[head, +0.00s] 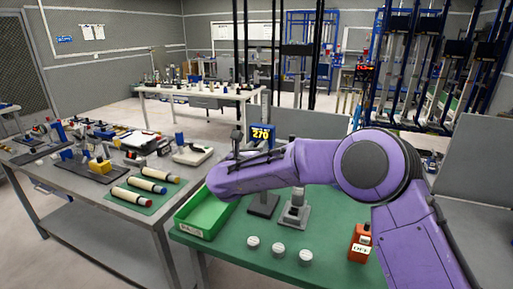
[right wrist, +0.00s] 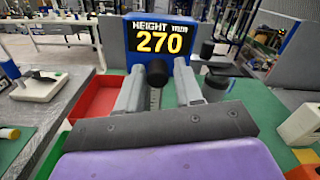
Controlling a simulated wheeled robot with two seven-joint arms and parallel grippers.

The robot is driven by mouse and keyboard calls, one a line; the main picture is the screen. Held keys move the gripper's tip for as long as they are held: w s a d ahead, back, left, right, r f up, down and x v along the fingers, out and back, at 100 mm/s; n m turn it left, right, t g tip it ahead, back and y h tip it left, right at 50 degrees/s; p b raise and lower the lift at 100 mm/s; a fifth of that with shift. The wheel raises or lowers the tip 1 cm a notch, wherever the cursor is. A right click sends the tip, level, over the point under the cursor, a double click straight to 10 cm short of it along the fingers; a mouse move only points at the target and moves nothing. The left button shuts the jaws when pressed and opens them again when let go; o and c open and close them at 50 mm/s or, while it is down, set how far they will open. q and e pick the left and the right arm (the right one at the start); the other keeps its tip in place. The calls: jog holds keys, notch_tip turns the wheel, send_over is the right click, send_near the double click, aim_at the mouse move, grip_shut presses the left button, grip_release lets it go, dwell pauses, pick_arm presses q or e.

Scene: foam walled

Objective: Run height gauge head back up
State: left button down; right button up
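The height gauge's blue display (head: 261,134) reads 270 in the head view, and its dark base (head: 263,205) stands on the green bench mat. Its column is partly hidden behind my purple right arm. In the right wrist view the display (right wrist: 161,38) reads "HEIGHT mm 270" straight ahead. A black round knob (right wrist: 157,73) sits just below it, in front of a graduated scale. My right gripper (right wrist: 160,68) has its two grey fingers apart, one each side of the knob, with a narrow gap showing on the right. My left gripper is in neither view.
A green bin (head: 186,230) stands at the mat's left edge; a red bin (right wrist: 94,99) shows left of the fingers. A grey stand (head: 295,212), three white pucks (head: 278,249) and an orange box marked OFF (head: 361,243) occupy the mat. A cluttered grey table (head: 90,215) is at left.

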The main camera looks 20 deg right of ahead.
jog(key=shift+w+f, duration=0.1)
jog(key=shift+w, duration=0.05)
grip_shut()
notch_tip(320, 180, up, 8)
jog(key=shift+f+b, duration=0.15)
jog(key=shift+b, duration=0.15)
jog(key=shift+o, duration=1.4)
grip_release()
jog(key=shift+o, duration=0.8)
jog(key=shift+w+d+f, duration=0.1)
jog(key=shift+f, duration=0.1)
jog(key=b+v, duration=0.4)
jog(key=v, duration=0.6)
jog(key=shift+s+a, duration=0.2)
